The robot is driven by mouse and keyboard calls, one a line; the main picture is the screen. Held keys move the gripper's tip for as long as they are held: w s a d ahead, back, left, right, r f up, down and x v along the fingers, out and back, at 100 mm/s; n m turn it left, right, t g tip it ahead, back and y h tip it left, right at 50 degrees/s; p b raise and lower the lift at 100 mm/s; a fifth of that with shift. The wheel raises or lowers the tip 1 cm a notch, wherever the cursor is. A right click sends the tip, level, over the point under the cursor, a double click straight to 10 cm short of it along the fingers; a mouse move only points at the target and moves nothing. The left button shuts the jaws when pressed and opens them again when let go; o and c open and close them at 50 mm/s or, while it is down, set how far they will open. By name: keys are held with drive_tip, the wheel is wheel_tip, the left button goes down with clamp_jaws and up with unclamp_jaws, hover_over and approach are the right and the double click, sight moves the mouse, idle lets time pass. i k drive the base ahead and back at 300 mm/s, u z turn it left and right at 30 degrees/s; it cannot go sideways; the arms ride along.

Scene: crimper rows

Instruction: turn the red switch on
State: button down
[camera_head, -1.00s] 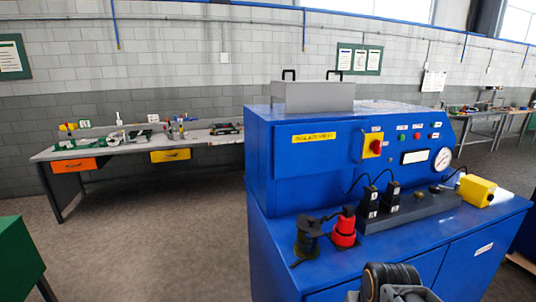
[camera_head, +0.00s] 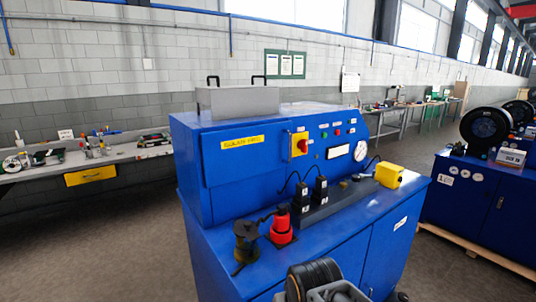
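The red switch (camera_head: 301,144) is a red rotary knob on a yellow plate on the front panel of the blue machine (camera_head: 228,170). Its exact knob position is too small to tell. Part of my arm (camera_head: 318,283) shows at the bottom edge, below and in front of the machine. The fingertips of my gripper cannot be made out, and nothing of mine touches the switch.
A red plug (camera_head: 281,228) and a black plug (camera_head: 245,242) stand on the machine's ledge below the switch. A yellow box (camera_head: 389,175) sits at the ledge's right end. A workbench (camera_head: 110,158) stands at left. Floor is open between bench and machine.

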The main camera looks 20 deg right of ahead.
sight(303, 144)
drive_tip(key=k, duration=0.5)
drive_tip(key=u, duration=4.05)
drive_tip(key=k, duration=2.7)
drive_tip(key=z, duration=1.35)
